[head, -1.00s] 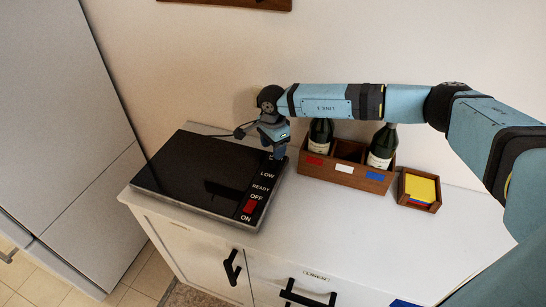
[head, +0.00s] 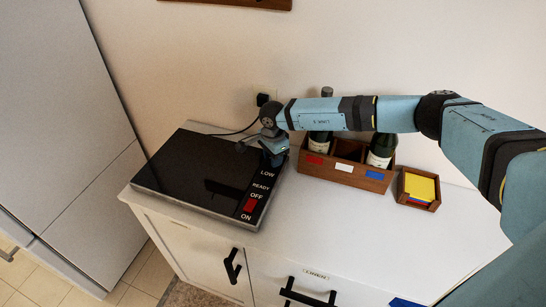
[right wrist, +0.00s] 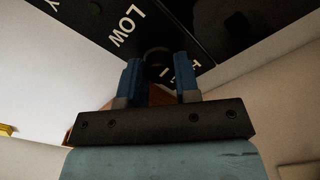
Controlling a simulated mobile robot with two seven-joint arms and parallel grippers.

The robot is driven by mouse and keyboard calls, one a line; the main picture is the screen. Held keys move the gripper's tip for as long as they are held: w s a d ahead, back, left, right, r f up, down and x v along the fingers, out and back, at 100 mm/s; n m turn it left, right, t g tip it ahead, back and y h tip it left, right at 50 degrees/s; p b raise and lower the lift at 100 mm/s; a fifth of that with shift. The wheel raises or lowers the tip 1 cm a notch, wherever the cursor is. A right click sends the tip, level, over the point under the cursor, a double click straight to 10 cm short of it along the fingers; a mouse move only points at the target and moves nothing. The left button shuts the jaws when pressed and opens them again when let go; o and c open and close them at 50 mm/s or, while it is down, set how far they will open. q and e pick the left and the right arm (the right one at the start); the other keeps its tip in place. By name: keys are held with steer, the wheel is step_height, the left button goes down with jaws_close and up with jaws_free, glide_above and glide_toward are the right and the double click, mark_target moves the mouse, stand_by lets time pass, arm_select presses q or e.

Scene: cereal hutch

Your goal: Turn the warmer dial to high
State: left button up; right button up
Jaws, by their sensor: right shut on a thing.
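The warmer is a flat black glass plate (head: 195,168) on the white cabinet top. Its right-hand strip reads LOW, READY, OFF and ON, with a red switch (head: 249,206) between OFF and ON. My right gripper (head: 274,160) is at the far end of this strip, just beyond LOW, and covers the dial in the head view. In the right wrist view its blue fingers (right wrist: 157,73) are shut on the round black dial (right wrist: 157,60). Lettering beside the dial, partly hidden, looks like HIGH. The dial's pointer cannot be made out. My left gripper is not in view.
A wooden crate (head: 345,173) with dark bottles stands right of the warmer, below my right arm. A small wooden box (head: 418,203) with yellow cards is farther right. A black cord runs to a wall plug (head: 262,99). The front cabinet top is clear.

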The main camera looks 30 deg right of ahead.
steer(key=shift+m, duration=1.1)
steer(key=m, duration=0.2)
steer(key=shift+m, duration=0.3)
steer(key=m, duration=1)
steer(key=shift+m, duration=0.4)
steer(key=m, duration=0.2)
steer(key=shift+r+m, duration=0.1)
steer(key=shift+m, duration=0.3)
steer(key=shift+m+p, duration=0.3)
steer(key=shift+m, duration=0.4)
